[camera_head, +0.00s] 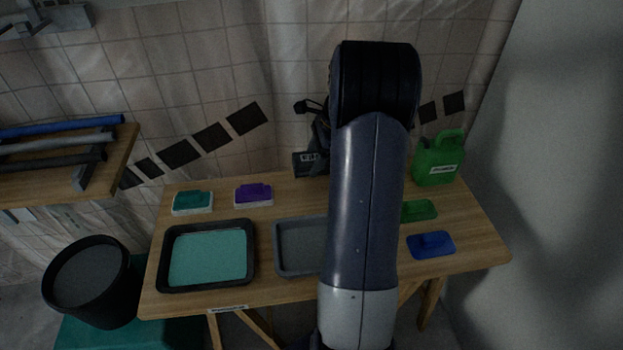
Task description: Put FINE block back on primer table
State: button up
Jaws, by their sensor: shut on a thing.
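My gripper (318,133) shows only partly, behind and left of my raised arm. It is shut on a dark block (305,164), which shows a small pale label too small to read. The block appears over the back edge of the wooden table (275,305); whether it touches the wood cannot be told. The table has a small white label on its front edge, not readable. My arm hides part of the table's middle and right side.
The table holds a black tray of teal liquid (163,262), a grey tray (279,262), teal (192,199), purple (253,193), green (419,210) and blue (431,244) blocks, and a green jug (437,162). Left are a black bucket (95,298) and a wooden shelf with pipes (40,183).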

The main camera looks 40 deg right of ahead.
aim_at(309, 193)
notch_tip(309, 193, down, 9)
jog(key=shift+f+b, duration=0.15)
jog(key=shift+b, duration=0.4)
jog(key=o, duration=1)
jog(key=p+v, duration=0.1)
jog(key=v, duration=1.1)
jog(key=b+x, duration=0.1)
jog(key=x, duration=1)
jog(key=shift+a+f, duration=0.15)
jog(key=shift+f, duration=0.15)
jog(key=shift+r+p, duration=0.5)
jog(key=shift+r, duration=3.1)
